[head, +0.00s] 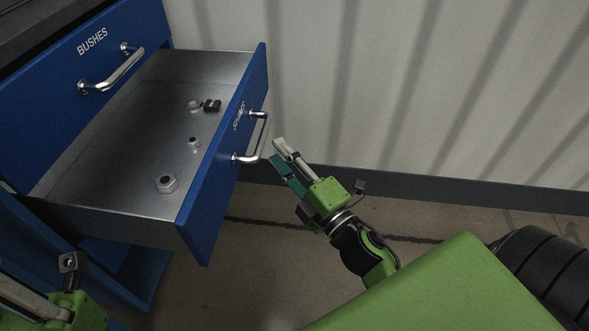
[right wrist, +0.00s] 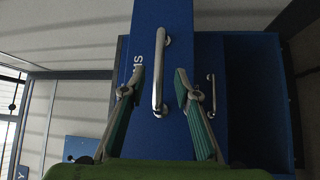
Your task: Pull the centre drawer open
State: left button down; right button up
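A blue-fronted drawer (head: 222,160) stands far out of the cabinet, below a closed drawer marked BUSHES (head: 40,95). Its silver bar handle (head: 256,140) is on the outer face and also shows in the right wrist view (right wrist: 163,70). My right gripper (head: 276,150) is just right of this handle. In the right wrist view my right gripper (right wrist: 156,88) is open, with the handle between the lines of its fingers and no visible contact. Part of my left gripper (head: 60,290) shows at the lower left; its fingertips are unclear.
Inside the open drawer lie a large hex nut (head: 167,183), a smaller nut (head: 193,143), a pale round part (head: 194,106) and a small black part (head: 212,105). A corrugated wall (head: 430,90) stands behind.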

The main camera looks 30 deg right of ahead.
jog(key=shift+s+d+f, duration=0.1)
jog(key=shift+s, duration=0.7)
jog(key=shift+s+d+f, duration=0.15)
jog(key=shift+s, duration=0.6)
jog(key=shift+s+d+f, duration=0.1)
jog(key=shift+s, duration=0.7)
